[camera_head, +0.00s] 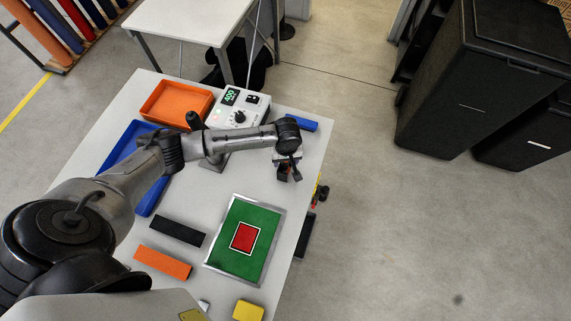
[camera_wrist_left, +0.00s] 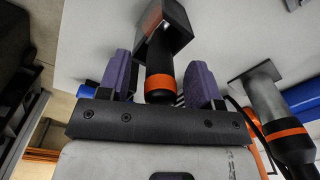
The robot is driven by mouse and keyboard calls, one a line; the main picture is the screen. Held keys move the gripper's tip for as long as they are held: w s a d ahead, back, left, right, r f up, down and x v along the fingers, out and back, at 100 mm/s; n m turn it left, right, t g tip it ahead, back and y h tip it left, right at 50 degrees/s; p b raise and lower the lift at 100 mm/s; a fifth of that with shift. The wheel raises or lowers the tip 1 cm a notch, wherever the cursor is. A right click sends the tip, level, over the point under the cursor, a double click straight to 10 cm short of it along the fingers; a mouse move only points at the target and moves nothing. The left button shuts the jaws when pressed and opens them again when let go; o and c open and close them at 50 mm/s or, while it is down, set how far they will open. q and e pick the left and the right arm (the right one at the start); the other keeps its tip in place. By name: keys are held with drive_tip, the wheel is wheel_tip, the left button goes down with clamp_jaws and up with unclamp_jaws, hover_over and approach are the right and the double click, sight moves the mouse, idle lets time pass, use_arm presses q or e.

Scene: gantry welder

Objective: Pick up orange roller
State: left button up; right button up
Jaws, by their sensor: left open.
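My left gripper (camera_head: 288,171) is over the right part of the white table and open. In the left wrist view its two purple fingers (camera_wrist_left: 158,78) stand on either side of a black handle with an orange band (camera_wrist_left: 159,82). A gap shows on both sides of the handle, which joins a dark square head (camera_wrist_left: 165,33). I cannot tell whether either is the orange roller. An orange roll (camera_head: 38,30) stands in the rack at top left. My right gripper is not in view.
On the table (camera_head: 318,142) are an orange tray (camera_head: 176,103), a blue tray (camera_head: 147,198), a white control box (camera_head: 237,110), a black bar (camera_head: 177,232), an orange bar (camera_head: 162,262), a green board (camera_head: 262,222) and a yellow block (camera_head: 248,310). Black bins (camera_head: 480,85) stand on the right.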

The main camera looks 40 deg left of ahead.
use_arm(q)
clamp_jaws()
idle(0.5)
